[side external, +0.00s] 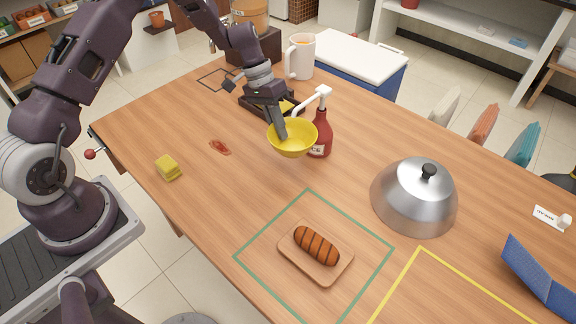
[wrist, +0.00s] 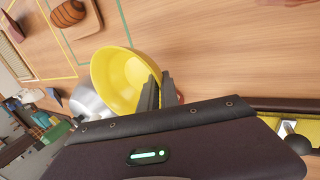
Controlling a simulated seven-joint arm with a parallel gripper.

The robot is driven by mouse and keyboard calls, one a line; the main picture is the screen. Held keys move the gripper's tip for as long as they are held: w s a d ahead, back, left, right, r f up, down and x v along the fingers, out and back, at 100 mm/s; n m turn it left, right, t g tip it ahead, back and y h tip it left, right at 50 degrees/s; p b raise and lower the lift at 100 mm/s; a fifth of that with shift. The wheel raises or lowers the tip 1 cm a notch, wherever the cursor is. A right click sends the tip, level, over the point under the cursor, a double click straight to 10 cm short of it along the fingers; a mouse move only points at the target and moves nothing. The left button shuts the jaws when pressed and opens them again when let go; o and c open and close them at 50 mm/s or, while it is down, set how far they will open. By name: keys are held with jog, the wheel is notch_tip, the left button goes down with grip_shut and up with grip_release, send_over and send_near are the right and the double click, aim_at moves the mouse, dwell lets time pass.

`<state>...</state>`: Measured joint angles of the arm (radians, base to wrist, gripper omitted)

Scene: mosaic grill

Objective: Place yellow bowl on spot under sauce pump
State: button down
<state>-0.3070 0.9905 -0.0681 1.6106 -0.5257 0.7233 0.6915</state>
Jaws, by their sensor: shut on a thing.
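The yellow bowl (side external: 291,139) is held by its rim in my gripper (side external: 280,134), just in front of the sauce bottle. In the wrist view the bowl (wrist: 118,82) shows its open inside beside my gripper fingers (wrist: 158,92). The red sauce bottle (side external: 321,133) stands upright on the table, with a white pump (side external: 318,98) on top whose spout reaches left over the bowl's far rim. The bowl partly hides the bottle. Whether the bowl touches the table I cannot tell. The spot under the pump is hidden.
A dark tray (side external: 262,107) with something yellow is behind my gripper. A white pitcher (side external: 300,57), a metal dome lid (side external: 413,196), a board (side external: 300,263) with a grilled sausage, a yellow sponge (side external: 169,168) and a red stain (side external: 220,147) are on the table. The left-front wood is mostly clear.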

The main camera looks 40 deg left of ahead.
notch_tip(320, 180, down, 8)
jog(key=shift+f, duration=0.2)
jog(key=shift+f, duration=0.1)
jog(key=c, duration=1.6)
grip_release()
jog(key=v, duration=1.2)
jog(key=s+d+r+t+y, duration=0.1)
jog(key=s+d+r, duration=0.15)
jog(key=r, duration=0.45)
jog(key=s+d+r+y, duration=0.1)
jog(key=s+r, duration=0.3)
jog(key=r, duration=0.2)
jog(key=s+d+r+t, duration=0.1)
jog(key=s+d+r, duration=0.15)
jog(key=r, duration=0.45)
jog(key=s+d+r+t+y, duration=0.1)
jog(key=s+r, duration=0.1)
jog(key=s, duration=0.9)
jog(key=s+d+r+t+y, duration=0.1)
jog(key=s+r+t, duration=0.1)
jog(key=s, duration=0.9)
jog(key=shift+s+r+t+y, duration=0.15)
jog(key=shift+r+t+y, duration=0.15)
jog(key=shift+r, duration=0.2)
jog(key=shift+d, duration=0.1)
